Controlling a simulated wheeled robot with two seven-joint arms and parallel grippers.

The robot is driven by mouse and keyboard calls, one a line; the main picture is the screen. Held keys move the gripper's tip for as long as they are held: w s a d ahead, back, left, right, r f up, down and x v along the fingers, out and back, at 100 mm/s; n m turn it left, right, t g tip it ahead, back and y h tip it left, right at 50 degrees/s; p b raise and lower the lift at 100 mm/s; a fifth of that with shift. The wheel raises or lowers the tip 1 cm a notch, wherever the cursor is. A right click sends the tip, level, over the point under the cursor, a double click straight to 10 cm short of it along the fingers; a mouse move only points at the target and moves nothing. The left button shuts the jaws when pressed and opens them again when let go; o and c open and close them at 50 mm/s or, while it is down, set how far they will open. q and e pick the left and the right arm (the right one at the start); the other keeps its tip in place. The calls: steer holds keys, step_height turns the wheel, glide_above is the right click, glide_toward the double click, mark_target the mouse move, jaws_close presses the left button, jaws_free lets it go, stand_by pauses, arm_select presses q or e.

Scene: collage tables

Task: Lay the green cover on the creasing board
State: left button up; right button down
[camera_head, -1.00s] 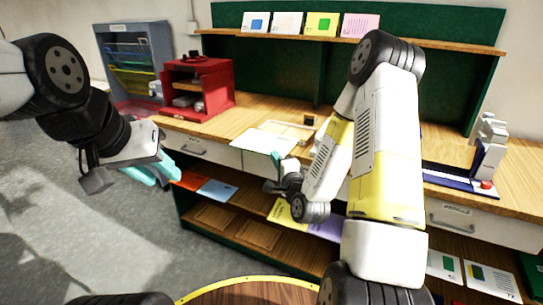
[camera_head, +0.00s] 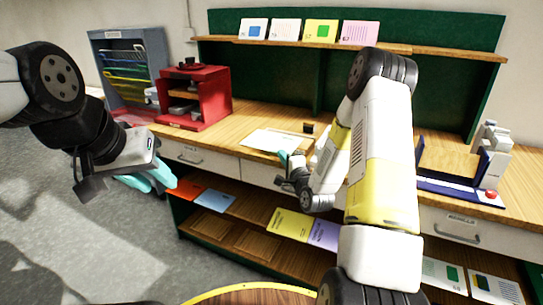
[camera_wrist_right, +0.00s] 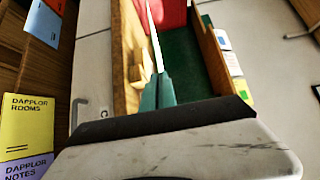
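My right gripper (camera_head: 284,160) is at the bench's front edge, its fingers partly hidden by its wrist. A thin pale sheet (camera_head: 268,139) reaches from its fingertips over the bench top. In the right wrist view this sheet (camera_wrist_right: 154,35) is seen edge-on between the teal fingers, which are shut on it. It looks whitish in the head view; I cannot make out a green face. The creasing board is not clearly seen; the sheet and my right arm cover that part of the bench. My left gripper (camera_head: 150,180) hangs empty left of the bench, its finger gap unclear.
A red cabinet (camera_head: 195,97) and a grey rack (camera_head: 130,70) stand at the left. A blue-based device (camera_head: 460,185) stands at the right. Coloured covers, including a yellow one (camera_head: 289,222), lie on the lower shelf. Cards line the upper ledge.

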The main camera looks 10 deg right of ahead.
steer(key=w+d, duration=0.2)
steer(key=w+d+f, duration=0.1)
steer(key=w, duration=0.2)
steer(key=w+d, duration=0.2)
steer(key=w, duration=0.1)
steer(key=shift+w+d+f, duration=0.1)
steer(key=shift+d+f, duration=0.2)
steer(key=shift+f, duration=0.1)
steer(key=shift+w+d+f, duration=0.15)
steer(key=shift+f, duration=0.25)
steer(key=shift+w+d+f, duration=0.1)
steer(key=shift+w+f, duration=0.05)
steer(key=shift+f, duration=0.25)
steer(key=shift+w+d+f, duration=0.1)
steer(key=shift+w+f, duration=0.2)
steer(key=shift+f, duration=0.5)
steer(key=c, duration=1.6)
jaws_free()
